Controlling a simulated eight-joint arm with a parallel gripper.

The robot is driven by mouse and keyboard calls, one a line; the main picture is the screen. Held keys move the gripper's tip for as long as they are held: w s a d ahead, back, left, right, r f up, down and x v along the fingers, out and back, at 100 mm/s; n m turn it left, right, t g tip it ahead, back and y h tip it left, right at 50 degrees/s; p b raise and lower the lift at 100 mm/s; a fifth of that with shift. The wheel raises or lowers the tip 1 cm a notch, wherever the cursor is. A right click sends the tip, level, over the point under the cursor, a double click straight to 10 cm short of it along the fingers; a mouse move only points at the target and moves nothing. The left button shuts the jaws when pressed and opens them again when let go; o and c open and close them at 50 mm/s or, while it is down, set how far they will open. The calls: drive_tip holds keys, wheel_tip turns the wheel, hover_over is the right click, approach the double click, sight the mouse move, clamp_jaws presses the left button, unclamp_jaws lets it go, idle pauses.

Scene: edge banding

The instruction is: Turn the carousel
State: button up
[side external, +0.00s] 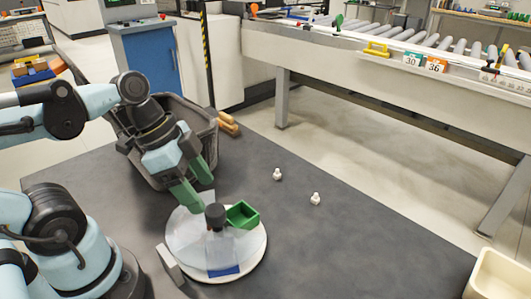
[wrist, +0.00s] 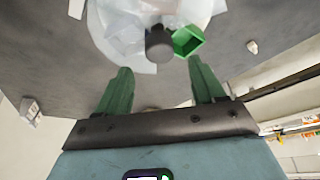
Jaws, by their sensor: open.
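The carousel (side external: 188,246) is a round, pale turntable on the dark table, in front of my gripper. A dark knob (side external: 215,216) stands up at its middle. A green open box (side external: 242,215) sits on its right part, and a blue piece (side external: 224,271) lies near its front edge. Clear or whitish panels also stand on it. My gripper (side external: 199,188) has green fingers, spread apart and empty, behind and above the disc. In the wrist view the knob (wrist: 158,45) shows just beyond the gap between the fingertips (wrist: 160,68), apart from both, with the green box (wrist: 187,41) to its right.
A grey crate (side external: 135,160) stands behind my gripper, with wooden pieces (side external: 228,124) beside it. Two small white pieces (side external: 277,174) (side external: 315,198) stand right of the carousel. A cream bin (side external: 498,275) is at the front right. The table between is clear.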

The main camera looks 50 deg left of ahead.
sight(214, 209)
drive_tip(key=shift+x, duration=2.55)
drive_tip(key=shift+c, duration=0.2)
clamp_jaws()
